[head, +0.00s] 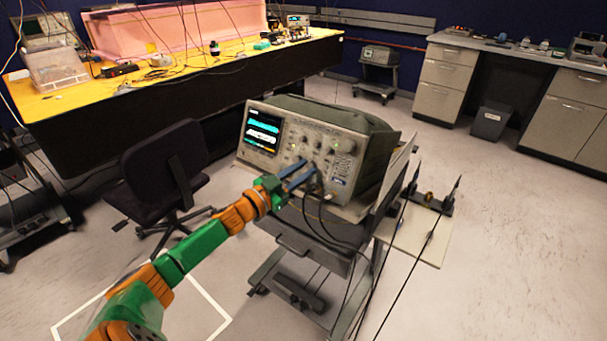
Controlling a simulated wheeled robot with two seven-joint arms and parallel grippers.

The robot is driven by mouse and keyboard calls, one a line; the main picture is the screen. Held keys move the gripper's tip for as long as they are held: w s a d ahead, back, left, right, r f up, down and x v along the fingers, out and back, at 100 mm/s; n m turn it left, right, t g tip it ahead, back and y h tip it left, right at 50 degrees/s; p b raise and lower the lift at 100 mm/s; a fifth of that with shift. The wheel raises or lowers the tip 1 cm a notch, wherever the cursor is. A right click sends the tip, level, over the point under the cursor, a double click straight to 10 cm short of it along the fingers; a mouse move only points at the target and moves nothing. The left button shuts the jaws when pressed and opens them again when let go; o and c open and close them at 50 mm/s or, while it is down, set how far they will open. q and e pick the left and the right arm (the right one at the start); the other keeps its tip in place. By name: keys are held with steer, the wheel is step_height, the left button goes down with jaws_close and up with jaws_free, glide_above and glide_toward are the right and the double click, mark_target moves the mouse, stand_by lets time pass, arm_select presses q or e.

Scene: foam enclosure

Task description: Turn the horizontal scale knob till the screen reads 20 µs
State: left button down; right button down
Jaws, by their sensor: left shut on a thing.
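The oscilloscope (375,146) is a grey-green box on a cart, with a lit screen (262,132) at the left of its front. The screen shows cyan and white bands; its text is too small to read. Knobs and buttons cover the front panel right of the screen. My left gripper (306,176) reaches the lower middle of this panel, its blue-grey fingers shut on a small knob there. The fingers hide the knob, and I cannot tell its label. My right gripper is out of view.
Dark cables hang from the front of the oscilloscope beside my gripper. A black chair (165,172) is at the left, before a yellow bench (60,103).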

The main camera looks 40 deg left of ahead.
arm_select(q)
steer(key=m+g+h, duration=0.1)
steer(key=m, duration=0.2)
steer(key=shift+a+h+b, duration=0.15)
steer(key=shift+h+b, duration=0.15)
steer(key=shift+h, duration=0.1)
steer(key=shift+w+a+r+m+g+h, duration=0.1)
steer(key=shift+m+g+h, duration=0.25)
steer(key=shift+m, duration=0.65)
steer(key=shift+m+g+h, duration=0.35)
steer(key=shift+m, duration=0.65)
steer(key=c, duration=0.7)
jaws_free()
steer(key=shift+b+v, duration=0.45)
steer(key=shift+v, duration=3.05)
